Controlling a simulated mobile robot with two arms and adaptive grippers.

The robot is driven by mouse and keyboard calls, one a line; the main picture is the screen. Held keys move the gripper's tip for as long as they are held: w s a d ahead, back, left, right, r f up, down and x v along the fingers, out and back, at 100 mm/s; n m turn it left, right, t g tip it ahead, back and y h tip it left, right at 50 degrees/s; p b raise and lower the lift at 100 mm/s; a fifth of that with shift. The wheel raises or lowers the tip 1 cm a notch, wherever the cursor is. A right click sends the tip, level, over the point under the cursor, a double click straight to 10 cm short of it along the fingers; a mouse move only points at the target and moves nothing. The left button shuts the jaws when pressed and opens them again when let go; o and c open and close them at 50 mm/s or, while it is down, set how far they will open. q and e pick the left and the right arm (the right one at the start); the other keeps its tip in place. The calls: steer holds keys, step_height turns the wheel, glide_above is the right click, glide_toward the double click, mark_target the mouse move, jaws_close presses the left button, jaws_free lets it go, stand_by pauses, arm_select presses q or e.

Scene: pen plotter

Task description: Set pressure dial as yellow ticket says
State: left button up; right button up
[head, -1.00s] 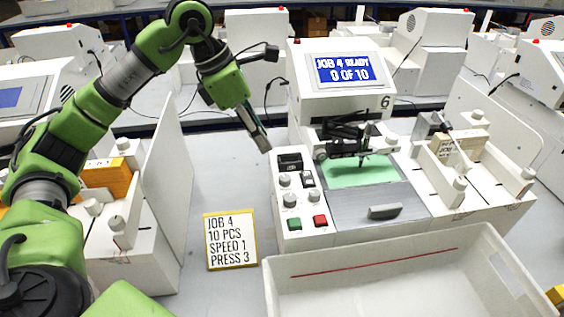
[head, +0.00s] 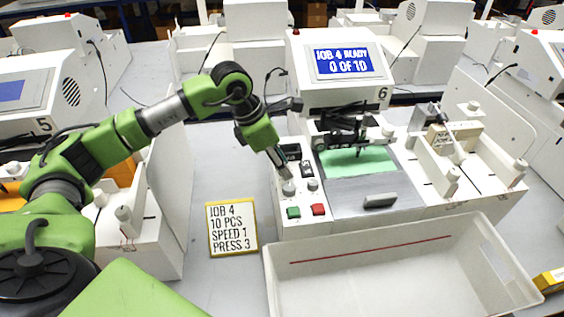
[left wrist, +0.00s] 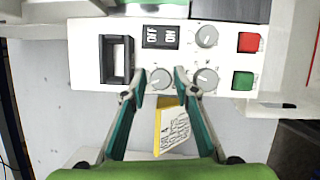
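The yellow-edged ticket (head: 231,228) lies left of the machine and reads JOB 4, 10 PCS, SPEED 1, PRESS 3. It also shows between my fingers in the left wrist view (left wrist: 172,130). The panel has a back-left dial (left wrist: 161,78), a front-left dial (left wrist: 206,78) and a front-right dial (left wrist: 207,36). Their labels are too small to read, so I cannot tell which is pressure. My right gripper is out of view.
An OFF/ON switch (left wrist: 161,37), a black slot (left wrist: 116,60), a green button (head: 293,212) and a red button (head: 318,209) are close by. The screen (head: 343,61) reads JOB 4 READY, 0 OF 10. A white bin (head: 330,285) stands in front.

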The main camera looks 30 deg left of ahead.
arm_select(q)
jaws_close()
